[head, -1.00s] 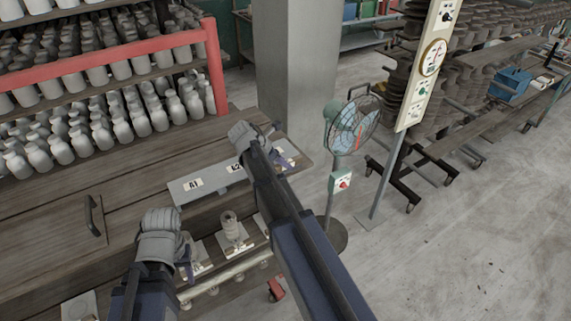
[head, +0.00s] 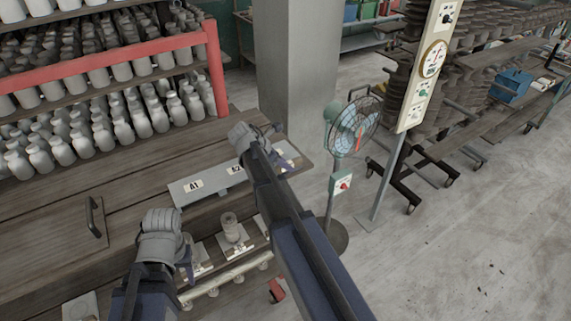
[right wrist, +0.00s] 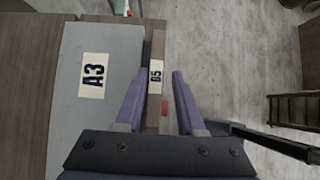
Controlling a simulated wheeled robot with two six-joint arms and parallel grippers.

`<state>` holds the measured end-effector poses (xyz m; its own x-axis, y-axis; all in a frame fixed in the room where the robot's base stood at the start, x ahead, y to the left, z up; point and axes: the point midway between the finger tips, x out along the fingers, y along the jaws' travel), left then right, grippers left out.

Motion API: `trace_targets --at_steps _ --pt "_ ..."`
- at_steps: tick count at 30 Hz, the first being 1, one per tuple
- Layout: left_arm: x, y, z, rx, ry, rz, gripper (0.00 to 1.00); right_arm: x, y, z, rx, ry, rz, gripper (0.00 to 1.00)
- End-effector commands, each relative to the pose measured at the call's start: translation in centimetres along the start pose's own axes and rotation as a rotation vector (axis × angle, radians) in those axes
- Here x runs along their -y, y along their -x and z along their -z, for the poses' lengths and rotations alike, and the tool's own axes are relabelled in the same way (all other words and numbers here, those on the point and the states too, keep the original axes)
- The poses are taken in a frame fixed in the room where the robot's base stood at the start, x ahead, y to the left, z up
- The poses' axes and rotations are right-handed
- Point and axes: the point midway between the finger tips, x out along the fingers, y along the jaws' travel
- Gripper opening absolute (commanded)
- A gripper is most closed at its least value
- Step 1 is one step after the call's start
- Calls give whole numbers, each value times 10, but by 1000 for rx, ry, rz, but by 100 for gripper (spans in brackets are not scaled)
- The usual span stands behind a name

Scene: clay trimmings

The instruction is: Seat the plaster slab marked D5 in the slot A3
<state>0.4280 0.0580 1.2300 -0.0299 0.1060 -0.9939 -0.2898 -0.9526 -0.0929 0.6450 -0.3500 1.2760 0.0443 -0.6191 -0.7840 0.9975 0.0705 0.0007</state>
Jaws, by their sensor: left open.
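The A3 label (right wrist: 93,75) lies on a grey board (right wrist: 75,125) just left of the slab. I cannot tell whether the slab sits in a slot. In the head view my right arm hides most of that spot. My left gripper (head: 187,262) is open at the bench's front edge, apart from the slab.
The grey board also carries an A1 label (head: 194,186). Below the bench front is a lower shelf with a ribbed clay piece (head: 230,226). A red-framed rack (head: 150,45) of bottles stands behind. A fan (head: 345,130) stands right of the bench, with open floor beyond.

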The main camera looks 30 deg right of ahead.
Motion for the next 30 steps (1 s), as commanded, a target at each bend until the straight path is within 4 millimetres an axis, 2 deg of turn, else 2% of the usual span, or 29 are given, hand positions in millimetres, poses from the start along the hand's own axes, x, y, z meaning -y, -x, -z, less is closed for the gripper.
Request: trace_targets --at_steps 1,12,18,24,30 --pt "1 11 -1 0 3 0 50 -2 12 -3 1 3 -11 57" --pt "0 6 0 0 3 0 50 -1 56 61 -1 5 -8 57" --pt "0 6 0 0 3 0 50 0 74 84 -1 2 -6 57" --pt "0 6 0 0 3 0 50 1 82 94 -1 2 -4 57" --pt "0 6 0 0 3 0 50 1 82 95 -1 1 -3 57"
